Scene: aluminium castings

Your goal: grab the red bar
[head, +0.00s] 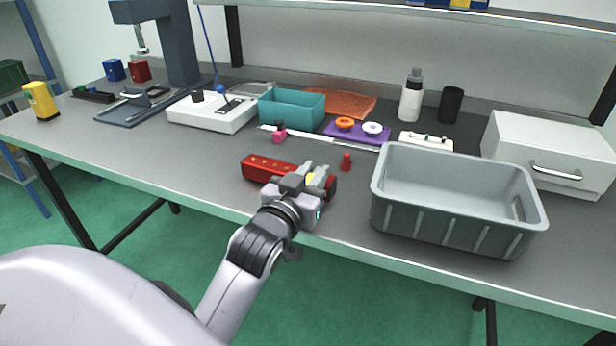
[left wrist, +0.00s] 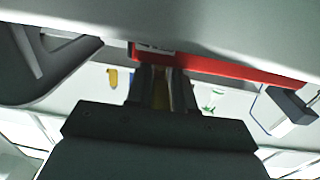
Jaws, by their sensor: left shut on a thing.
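The red bar (head: 262,168) lies near the front edge of the bench in the head view, with small yellowish marks along its side. My left gripper (head: 306,180) is at its right part and is shut on it; the fingers and wrist hide some of the bar. In the left wrist view the red bar (left wrist: 230,68) runs across the top, and the fingers of my left gripper (left wrist: 162,85) reach up to it. My right gripper is in neither view.
A grey crate (head: 455,214) stands to the right of the gripper. A small red piece (head: 346,162) and a pink piece (head: 279,135) stand behind the bar. A teal box (head: 291,108) and a purple tray (head: 357,134) are farther back.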

